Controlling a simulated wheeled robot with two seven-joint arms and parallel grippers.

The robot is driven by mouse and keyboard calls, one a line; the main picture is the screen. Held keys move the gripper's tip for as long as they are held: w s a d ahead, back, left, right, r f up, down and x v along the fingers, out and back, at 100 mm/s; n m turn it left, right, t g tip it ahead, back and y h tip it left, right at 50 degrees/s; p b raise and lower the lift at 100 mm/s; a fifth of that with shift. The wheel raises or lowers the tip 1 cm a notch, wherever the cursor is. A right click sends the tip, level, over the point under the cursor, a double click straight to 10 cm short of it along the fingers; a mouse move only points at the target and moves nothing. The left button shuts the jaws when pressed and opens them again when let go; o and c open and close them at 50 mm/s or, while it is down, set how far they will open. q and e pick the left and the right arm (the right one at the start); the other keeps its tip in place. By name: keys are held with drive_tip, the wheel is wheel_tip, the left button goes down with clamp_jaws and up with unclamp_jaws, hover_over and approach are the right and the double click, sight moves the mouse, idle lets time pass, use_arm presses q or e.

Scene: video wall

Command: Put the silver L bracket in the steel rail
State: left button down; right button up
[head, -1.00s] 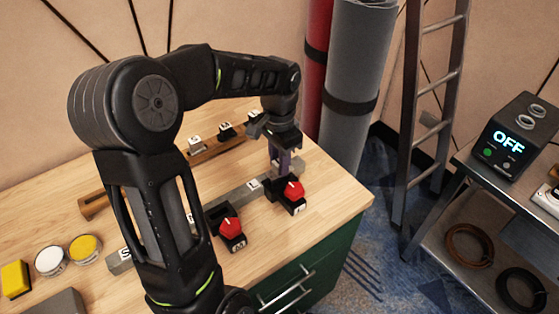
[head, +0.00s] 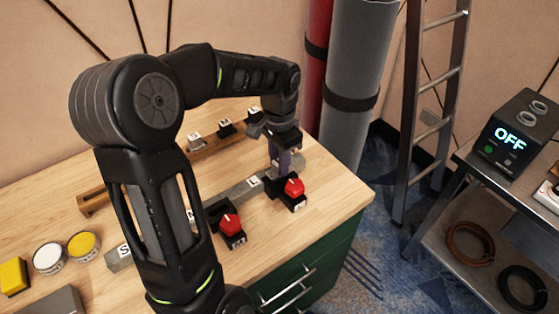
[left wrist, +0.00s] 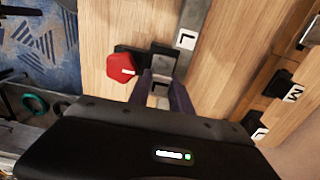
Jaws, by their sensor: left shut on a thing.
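The steel rail (head: 238,192) is a grey bar running diagonally across the workbench, with an S label at its near-left end and an L label near its right end. Its L end also shows in the left wrist view (left wrist: 196,14). My left gripper (head: 279,163) points down at the rail's right end, beside a red-knobbed clamp (head: 294,188). In the left wrist view its purple fingers (left wrist: 161,92) are shut on a grey piece, apparently the silver L bracket (left wrist: 162,64), close to the L label. The fingers mostly hide it; whether it is seated I cannot tell. My right gripper is not in view.
A second red-knobbed clamp (head: 231,228) sits farther left along the rail. A wooden rail (head: 205,152) behind carries labelled pieces. Yellow and white round tins (head: 83,246) stand at left. A ladder (head: 425,125) and a side table with an OFF device (head: 508,140) stand right.

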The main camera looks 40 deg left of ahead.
use_arm(q)
drive_tip(key=shift+f, duration=0.15)
drive_tip(key=shift+f+b, duration=0.4)
drive_tip(key=shift+f, duration=0.1)
drive_tip(key=c, duration=0.7)
unclamp_jaws()
drive_tip(key=shift+f, duration=0.1)
drive_tip(key=shift+o, duration=0.3)
drive_tip(key=shift+d, duration=0.1)
